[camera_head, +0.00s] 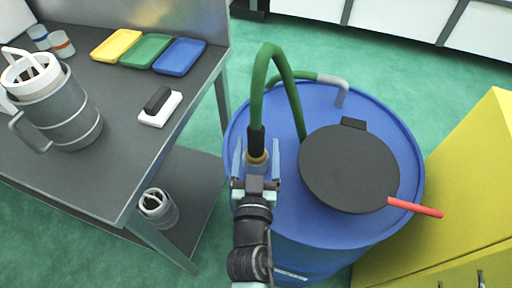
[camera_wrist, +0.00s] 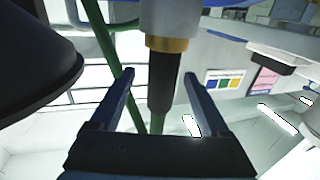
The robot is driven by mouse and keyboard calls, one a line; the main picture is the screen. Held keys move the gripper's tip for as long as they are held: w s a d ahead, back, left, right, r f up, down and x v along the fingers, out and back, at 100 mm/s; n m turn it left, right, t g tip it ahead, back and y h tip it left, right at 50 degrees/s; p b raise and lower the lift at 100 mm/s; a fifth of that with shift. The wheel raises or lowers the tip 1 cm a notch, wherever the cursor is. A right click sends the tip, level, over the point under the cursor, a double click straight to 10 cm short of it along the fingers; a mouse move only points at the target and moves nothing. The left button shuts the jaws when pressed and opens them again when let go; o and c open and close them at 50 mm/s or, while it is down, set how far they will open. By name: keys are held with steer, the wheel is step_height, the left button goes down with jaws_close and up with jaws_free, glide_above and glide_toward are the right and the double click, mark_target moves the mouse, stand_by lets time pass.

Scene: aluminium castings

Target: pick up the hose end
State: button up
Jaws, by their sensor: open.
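The green hose (camera_head: 286,66) arches up from the blue drum and comes down to the hose end (camera_head: 257,142), which has a black sleeve and a brass collar. My gripper (camera_head: 257,152) is open, with one finger on each side of the hose end. In the wrist view the hose end (camera_wrist: 164,80) shows its black sleeve, brass collar and a grey cylindrical part, between and beyond the open fingers of my gripper (camera_wrist: 158,78). Gaps show on both sides, so the fingers appear not to touch it.
The blue drum (camera_head: 268,215) stands below my gripper. A round black disc (camera_head: 345,165) with a red handle (camera_head: 415,208) lies on it, close on the right. A grey bench (camera_head: 110,178) with a jug and trays is left; a yellow cabinet (camera_head: 470,175) is right.

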steer(key=shift+w, duration=2.75)
jaws_close()
steer(key=shift+r, duration=0.1)
